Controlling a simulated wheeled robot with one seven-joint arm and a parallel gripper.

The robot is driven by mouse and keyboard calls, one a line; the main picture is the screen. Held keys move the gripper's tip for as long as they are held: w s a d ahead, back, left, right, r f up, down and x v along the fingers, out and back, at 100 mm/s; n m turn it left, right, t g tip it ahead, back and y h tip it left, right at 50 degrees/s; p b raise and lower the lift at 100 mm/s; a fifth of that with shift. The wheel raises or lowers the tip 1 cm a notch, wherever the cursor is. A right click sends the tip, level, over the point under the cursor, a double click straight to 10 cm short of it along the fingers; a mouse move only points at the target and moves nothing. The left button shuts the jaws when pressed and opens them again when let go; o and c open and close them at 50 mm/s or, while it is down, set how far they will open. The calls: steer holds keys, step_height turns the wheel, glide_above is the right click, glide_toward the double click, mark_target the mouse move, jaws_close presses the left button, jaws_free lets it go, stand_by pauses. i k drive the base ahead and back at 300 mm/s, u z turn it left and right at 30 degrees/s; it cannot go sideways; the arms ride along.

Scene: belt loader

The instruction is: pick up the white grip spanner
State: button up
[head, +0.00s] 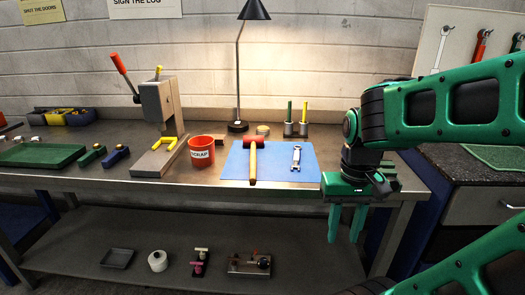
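A small spanner (296,157) with a pale, whitish grip lies on the blue mat (273,178), lengthwise away from me. A second spanner with a white grip (441,50) shows upright on the pale board at the upper right, beside one with a red grip (482,44). A dark-gripped one is partly cut off by the picture's edge. My gripper (344,234) points down at the bench's front edge, right of the mat. Its two green fingers are apart with nothing between them. It touches neither spanner.
A dark counter (465,172) stands to the right.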

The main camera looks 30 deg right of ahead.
mark_target(296, 153)
steer(key=i, duration=1)
steer(key=z, duration=0.05)
